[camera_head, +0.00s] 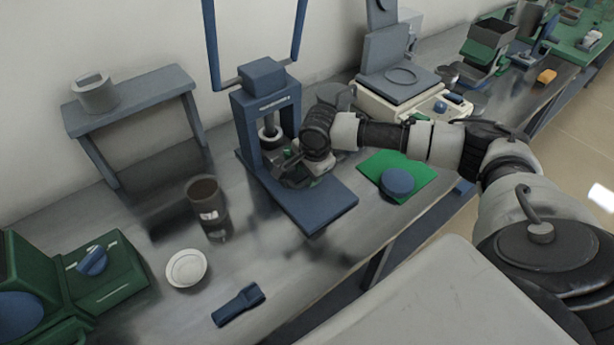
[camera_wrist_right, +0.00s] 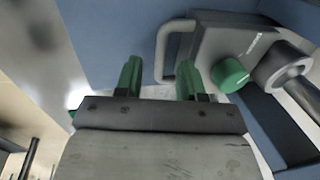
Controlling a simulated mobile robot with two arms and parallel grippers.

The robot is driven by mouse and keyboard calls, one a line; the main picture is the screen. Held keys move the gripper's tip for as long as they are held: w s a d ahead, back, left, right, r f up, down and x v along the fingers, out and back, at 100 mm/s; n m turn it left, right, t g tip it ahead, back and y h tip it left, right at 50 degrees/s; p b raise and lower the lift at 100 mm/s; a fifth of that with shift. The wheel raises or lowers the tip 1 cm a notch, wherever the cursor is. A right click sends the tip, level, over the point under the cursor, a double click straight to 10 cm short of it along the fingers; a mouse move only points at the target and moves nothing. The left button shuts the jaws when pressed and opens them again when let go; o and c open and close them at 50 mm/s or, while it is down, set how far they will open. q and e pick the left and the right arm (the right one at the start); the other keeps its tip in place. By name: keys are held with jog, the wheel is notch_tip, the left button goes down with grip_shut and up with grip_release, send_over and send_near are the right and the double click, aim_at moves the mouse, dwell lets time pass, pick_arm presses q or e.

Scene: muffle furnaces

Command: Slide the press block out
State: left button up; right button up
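The blue press (camera_head: 315,205) stands on the dark bench in the middle of the head view, with a metal ram (camera_head: 269,133) inside its frame. My right gripper (camera_head: 294,168) reaches in from the right, low at the press opening. It hides most of what lies under the ram, so I cannot make out the press block for certain. In the right wrist view my right gripper (camera_wrist_right: 159,78) has its two green fingers apart with nothing clearly held between them. A grey body with a green knob (camera_wrist_right: 230,75) and a metal loop handle (camera_wrist_right: 162,50) is beside the right-hand finger. My left gripper is out of view.
A dark cup (camera_head: 205,200), a white dish (camera_head: 187,268) and a small blue tool (camera_head: 238,304) are on the bench left and front. A green mat (camera_head: 418,172) with a blue disc (camera_head: 397,182) lies right of the press. A balance (camera_head: 400,80) stands behind.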

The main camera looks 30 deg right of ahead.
jog(key=shift+w+f, duration=0.2)
jog(key=shift+f, duration=1.15)
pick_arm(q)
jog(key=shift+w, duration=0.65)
pick_arm(e)
jog(key=shift+w, duration=0.1)
grip_shut()
